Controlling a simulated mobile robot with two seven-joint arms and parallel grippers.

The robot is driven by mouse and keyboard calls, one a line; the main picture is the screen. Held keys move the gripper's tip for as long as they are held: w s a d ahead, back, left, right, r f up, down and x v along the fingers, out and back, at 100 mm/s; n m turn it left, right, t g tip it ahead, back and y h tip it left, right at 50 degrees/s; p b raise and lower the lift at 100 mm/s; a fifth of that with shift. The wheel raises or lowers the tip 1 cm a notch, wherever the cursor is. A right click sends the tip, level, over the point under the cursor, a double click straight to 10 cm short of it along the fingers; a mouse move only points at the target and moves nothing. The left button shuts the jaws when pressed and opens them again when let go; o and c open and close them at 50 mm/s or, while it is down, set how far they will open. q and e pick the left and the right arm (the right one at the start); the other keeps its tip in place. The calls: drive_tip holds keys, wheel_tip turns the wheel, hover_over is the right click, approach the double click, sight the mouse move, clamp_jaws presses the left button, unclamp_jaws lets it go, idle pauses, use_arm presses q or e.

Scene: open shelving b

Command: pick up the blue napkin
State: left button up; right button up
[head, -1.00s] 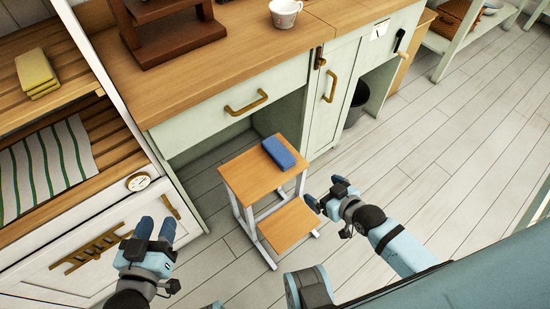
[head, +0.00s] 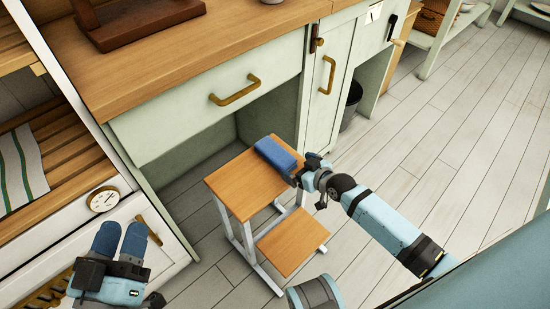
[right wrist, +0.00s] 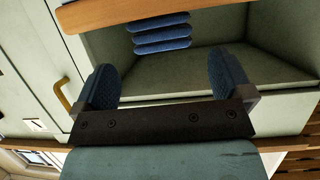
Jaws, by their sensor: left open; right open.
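The blue napkin (head: 273,154) lies folded on the top of a small wooden step stool (head: 238,187), near its right back edge. In the right wrist view the napkin (right wrist: 161,34) shows as a stack of folded layers at the wooden top's edge, ahead of the fingers and between their lines. My right gripper (head: 304,170) is at the napkin's right end in the head view; its fingers are partly hidden there. In the right wrist view my right gripper (right wrist: 165,85) is open with nothing between its fingers. My left gripper (head: 120,240) is open and empty at the lower left, away from the stool.
A green cabinet with a drawer (head: 210,105) and wooden counter (head: 190,60) stands behind the stool. The stool's lower step (head: 292,243) juts out below my right arm. Open floor (head: 440,180) lies to the right.

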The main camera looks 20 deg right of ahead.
sight(285, 159)
drive_tip(key=shift+w+a+f, duration=0.25)
drive_tip(key=shift+w+f, duration=0.05)
drive_tip(key=shift+w, duration=0.3)
drive_tip(key=b+x, duration=0.2)
drive_tip(key=x, duration=0.1)
drive_tip(key=b+x, duration=0.1)
drive_tip(key=x, duration=0.1)
drive_tip(key=shift+w+a+r, duration=0.15)
drive_tip(key=shift+w+r, duration=0.1)
drive_tip(key=shift+r, duration=0.1)
use_arm(q)
wheel_tip(285, 159, down, 5)
drive_tip(key=shift+w+d+r+g, duration=0.1)
drive_tip(key=shift+d+g, duration=0.05)
drive_tip(key=shift+g, duration=0.95)
use_arm(e)
drive_tip(key=c, duration=1.1)
